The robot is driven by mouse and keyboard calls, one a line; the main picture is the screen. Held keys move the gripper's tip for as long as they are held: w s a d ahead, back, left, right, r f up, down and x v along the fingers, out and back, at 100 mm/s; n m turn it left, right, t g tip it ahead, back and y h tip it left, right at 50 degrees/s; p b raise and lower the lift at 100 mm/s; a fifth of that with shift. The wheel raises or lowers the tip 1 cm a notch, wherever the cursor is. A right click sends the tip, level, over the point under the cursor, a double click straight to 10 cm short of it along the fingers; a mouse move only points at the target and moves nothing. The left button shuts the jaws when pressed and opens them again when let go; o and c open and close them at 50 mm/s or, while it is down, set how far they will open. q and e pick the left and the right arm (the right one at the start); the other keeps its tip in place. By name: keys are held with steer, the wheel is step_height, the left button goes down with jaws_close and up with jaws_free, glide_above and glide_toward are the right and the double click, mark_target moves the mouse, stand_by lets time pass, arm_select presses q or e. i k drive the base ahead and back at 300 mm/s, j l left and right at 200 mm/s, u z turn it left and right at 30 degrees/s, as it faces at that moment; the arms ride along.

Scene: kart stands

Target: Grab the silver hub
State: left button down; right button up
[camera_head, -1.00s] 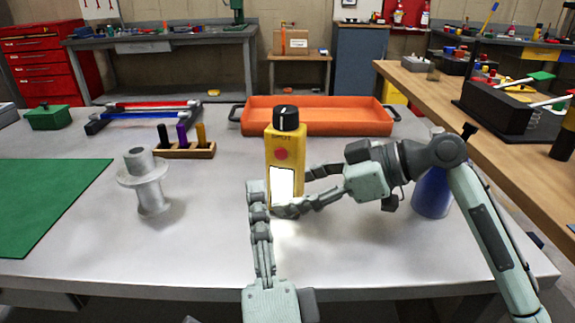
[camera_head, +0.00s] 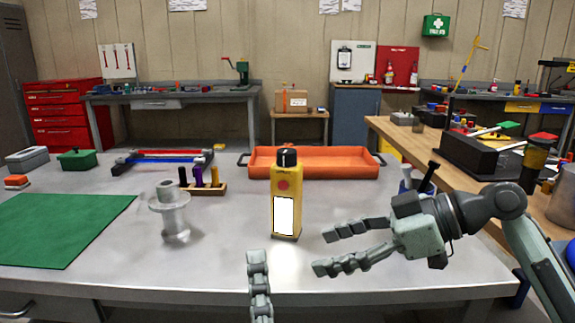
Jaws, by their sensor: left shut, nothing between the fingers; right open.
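The silver hub (camera_head: 172,217), a flanged metal piece, stands upright on the grey table at centre-left, with nothing touching it. My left gripper (camera_head: 257,258) shows at the bottom middle, shut and empty, to the right of the hub and lower in the picture. My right gripper (camera_head: 322,252) is open and empty, its fingers pointing left, to the right of a yellow bottle. The yellow bottle (camera_head: 288,178) with a black cap stands upright on the table between the hub and my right gripper, apart from both.
A green mat (camera_head: 55,228) lies left of the hub. A wooden holder (camera_head: 209,188) with coloured pegs stands behind it. An orange tray (camera_head: 320,165) lies at the back. A blue container (camera_head: 408,184) is partly hidden behind my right arm. The table in front of the hub is clear.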

mark_target(170, 201)
steer(key=k, duration=1.1)
